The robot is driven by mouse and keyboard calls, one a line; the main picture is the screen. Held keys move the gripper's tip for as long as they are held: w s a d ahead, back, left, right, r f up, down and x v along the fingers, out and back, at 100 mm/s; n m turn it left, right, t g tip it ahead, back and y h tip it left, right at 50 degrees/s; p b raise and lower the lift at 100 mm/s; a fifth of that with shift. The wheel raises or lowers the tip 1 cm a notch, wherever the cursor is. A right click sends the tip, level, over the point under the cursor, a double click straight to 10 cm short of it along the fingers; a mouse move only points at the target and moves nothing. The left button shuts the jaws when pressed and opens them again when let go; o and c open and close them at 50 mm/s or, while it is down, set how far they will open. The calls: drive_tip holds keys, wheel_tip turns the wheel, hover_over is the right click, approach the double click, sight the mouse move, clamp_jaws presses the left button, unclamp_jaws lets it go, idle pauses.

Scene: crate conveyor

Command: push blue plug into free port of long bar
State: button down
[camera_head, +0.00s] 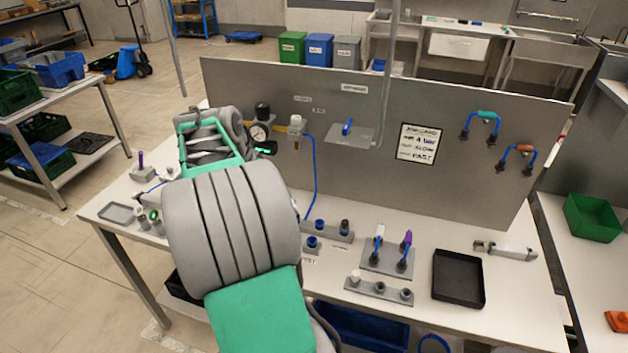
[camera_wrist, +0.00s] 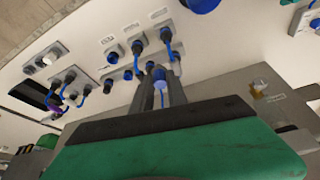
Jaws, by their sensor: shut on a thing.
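In the wrist view my gripper (camera_wrist: 160,80) is shut on a blue plug (camera_wrist: 159,73); its two dark fingers stand either side of it, and a blue cable hangs between them. The plug's tip is over or close to the grey long bar (camera_wrist: 119,79); whether it touches a port I cannot tell. Dark plugs or ports sit along that bar on both sides of the fingers. Part of the bar, and which port is free, is hidden. In the head view the right part of the long bar (camera_head: 332,234) shows beside my arm; the arm hides my gripper.
Small labelled blocks, some with blue cables, stand close to the long bar. Right of it are a plate with white and purple plugs (camera_head: 388,259), a three-port bar (camera_head: 378,291) and a black tray (camera_head: 458,278). An upright grey panel (camera_head: 480,190) closes the back.

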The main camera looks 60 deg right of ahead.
drive_tip(key=s+d+m+g, duration=0.2)
drive_tip(key=s+d+m, duration=0.5)
drive_tip(key=s+d, duration=0.35)
drive_tip(key=f+b, duration=0.2)
drive_tip(key=f, duration=0.1)
drive_tip(key=f+b, duration=0.2)
drive_tip(key=f, duration=0.1)
drive_tip(key=f+b, duration=0.3)
drive_tip(key=shift+s+a+f, duration=0.2)
drive_tip(key=shift+s+a, duration=0.15)
drive_tip(key=shift+w+a+f+b, duration=0.1)
drive_tip(key=shift+f+b, duration=0.9)
drive_tip(key=shift+f, duration=0.05)
idle(0.7)
drive_tip(key=c, duration=1.2)
unclamp_jaws()
drive_tip(key=shift+c, duration=0.2)
drive_tip(key=shift+o, duration=0.6)
drive_tip(key=o, duration=0.5)
drive_tip(key=shift+c, duration=0.2)
drive_tip(key=shift+r, duration=0.1)
drive_tip(key=shift+r+p, duration=2.4)
drive_tip(key=shift+r, duration=0.55)
